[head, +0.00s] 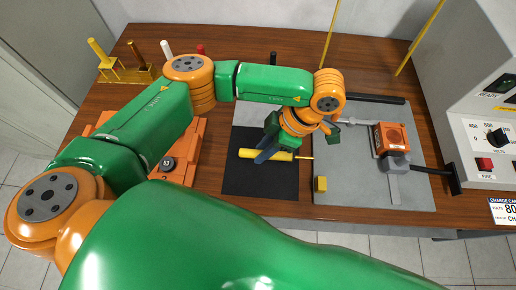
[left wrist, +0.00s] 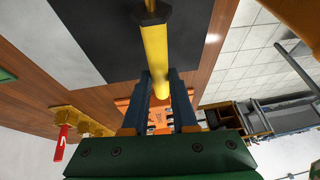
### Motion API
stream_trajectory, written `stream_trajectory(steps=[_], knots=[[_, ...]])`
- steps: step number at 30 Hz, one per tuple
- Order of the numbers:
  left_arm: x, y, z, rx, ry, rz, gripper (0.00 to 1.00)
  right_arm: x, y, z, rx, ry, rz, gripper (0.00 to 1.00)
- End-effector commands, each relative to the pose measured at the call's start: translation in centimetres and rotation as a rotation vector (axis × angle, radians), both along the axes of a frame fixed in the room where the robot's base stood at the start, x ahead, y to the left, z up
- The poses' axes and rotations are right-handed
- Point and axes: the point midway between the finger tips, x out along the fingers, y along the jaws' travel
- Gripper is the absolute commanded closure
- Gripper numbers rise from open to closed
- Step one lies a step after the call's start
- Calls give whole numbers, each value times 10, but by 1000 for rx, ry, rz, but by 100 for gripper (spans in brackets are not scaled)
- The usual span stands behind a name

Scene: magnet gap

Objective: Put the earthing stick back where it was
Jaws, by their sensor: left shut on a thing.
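The earthing stick, with a yellow handle (head: 278,155) and a thin brass-coloured tip, lies level over a black mat (head: 240,182). I cannot tell whether it touches the mat. My left gripper (head: 266,150) has its blue fingers shut on the yellow handle. In the left wrist view the handle (left wrist: 155,50) runs between the two fingers (left wrist: 160,98), with a dark collar at its far end. A holder (head: 125,74) at the back left has a yellow stick and a brown stick standing at it. My right gripper is not in view.
A grey plate (head: 345,190) right of the mat carries an orange box (head: 391,137) and a small yellow block (head: 320,184). An orange case (head: 185,163) is at left. White and red handles (head: 201,50) stand at the back. A control cabinet (head: 470,100) stands at right.

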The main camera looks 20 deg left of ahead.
Motion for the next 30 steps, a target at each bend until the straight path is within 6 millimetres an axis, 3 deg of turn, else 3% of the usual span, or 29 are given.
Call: stream_trajectory(steps=[5,9,21,22,24,25,30], knots=[[7,15,-21,0,3,1,100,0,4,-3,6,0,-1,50],[7,15,-46,1,3,0,100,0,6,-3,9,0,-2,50],[8,14,-55,-1,-2,-2,100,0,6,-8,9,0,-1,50],[8,14,-54,-1,-2,-2,69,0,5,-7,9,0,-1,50],[8,14,-53,-1,-2,-2,50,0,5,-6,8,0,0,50],[8,14,-53,-1,-1,-1,44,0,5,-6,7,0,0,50],[8,14,-53,-1,-1,-1,44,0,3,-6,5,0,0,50]])
